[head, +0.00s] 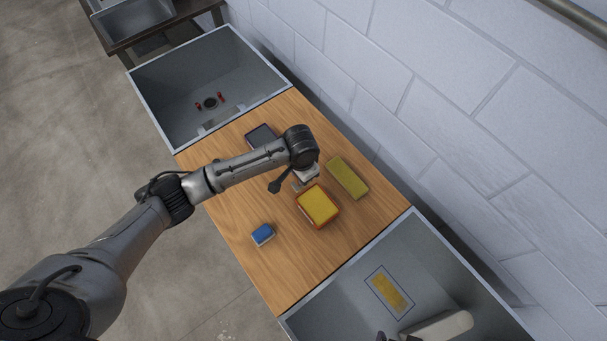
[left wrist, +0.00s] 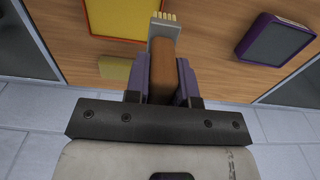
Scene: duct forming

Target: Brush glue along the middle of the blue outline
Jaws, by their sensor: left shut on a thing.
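My left gripper (head: 304,182) is over the wooden board, beside the upper edge of an orange-rimmed tray of yellow glue (head: 318,205). In the left wrist view its fingers (left wrist: 162,88) are shut on the brown handle of a brush (left wrist: 163,72). The brush's yellow bristles point away from the hand, to the right of the glue tray (left wrist: 115,18) in that view. The blue outline (head: 371,279) is a rectangle on the floor of the lower right grey duct, with a yellow patch inside it. A white rounded shape at the bottom edge may be my right gripper; its fingers are unclear.
On the wooden board (head: 235,210) lie a yellow block (head: 347,177), a blue block (head: 262,235) and a dark purple-framed tray (head: 261,136). An open grey duct (head: 165,90) stands at the upper left. A white brick wall (head: 440,90) runs along the right.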

